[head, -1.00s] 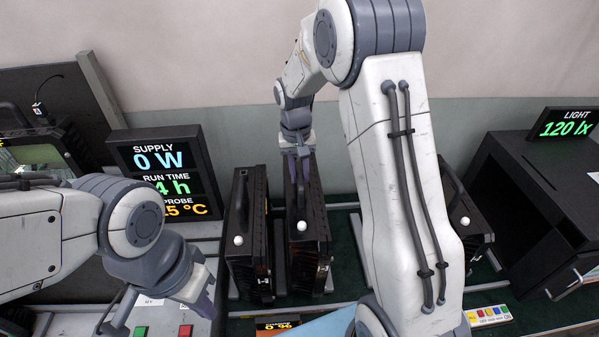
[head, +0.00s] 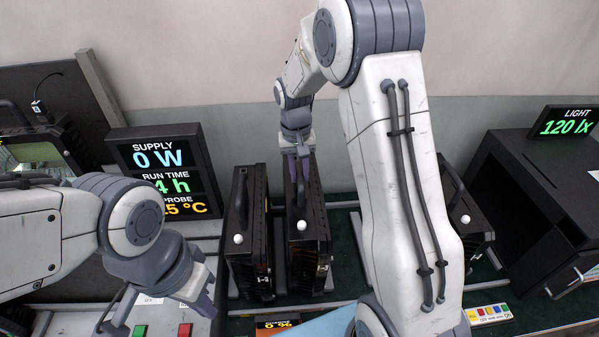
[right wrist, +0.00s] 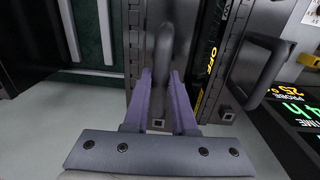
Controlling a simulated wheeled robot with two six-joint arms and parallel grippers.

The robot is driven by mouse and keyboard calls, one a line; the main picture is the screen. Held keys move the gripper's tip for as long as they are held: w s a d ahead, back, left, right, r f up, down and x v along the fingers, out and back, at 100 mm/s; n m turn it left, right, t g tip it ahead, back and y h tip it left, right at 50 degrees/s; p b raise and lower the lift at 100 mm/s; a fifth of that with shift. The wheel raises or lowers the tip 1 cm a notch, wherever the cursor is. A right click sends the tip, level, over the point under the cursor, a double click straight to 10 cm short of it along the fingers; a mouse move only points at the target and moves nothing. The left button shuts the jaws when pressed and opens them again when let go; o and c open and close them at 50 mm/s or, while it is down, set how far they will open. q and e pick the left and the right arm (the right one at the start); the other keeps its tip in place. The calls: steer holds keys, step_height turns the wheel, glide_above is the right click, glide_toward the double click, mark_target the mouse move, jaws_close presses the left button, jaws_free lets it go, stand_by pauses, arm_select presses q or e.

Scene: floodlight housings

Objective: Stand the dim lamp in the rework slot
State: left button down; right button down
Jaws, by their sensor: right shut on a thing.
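Two black floodlight housings stand upright side by side in the head view, a left lamp (head: 240,250) and a middle lamp (head: 308,250). My right gripper (head: 299,172) is shut on the handle of the middle lamp, from above and toward its far end. In the right wrist view its purple fingers (right wrist: 160,105) sit on both sides of the dark handle (right wrist: 165,55). My left gripper (head: 203,300) hangs low over the bench at left, away from the lamps; its jaw opening is unclear. No readable label marks the rework slot or the dim lamp.
Another black lamp (head: 466,222) stands at right, partly behind my right arm. A black hooded box (head: 540,205) with a light meter reading 120 lx (head: 567,122) stands beyond it. A supply display (head: 165,160) reads 0 W. Another housing (head: 45,150) leans at far left. Green strips of slots (head: 343,235) show bare.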

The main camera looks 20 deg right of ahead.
steer(key=shift+w+d+f+b, duration=0.1)
steer(key=shift+f+b, duration=0.95)
steer(key=shift+f, duration=0.45)
stand_by(1.1)
steer(key=shift+f, duration=0.5)
stand_by(1.0)
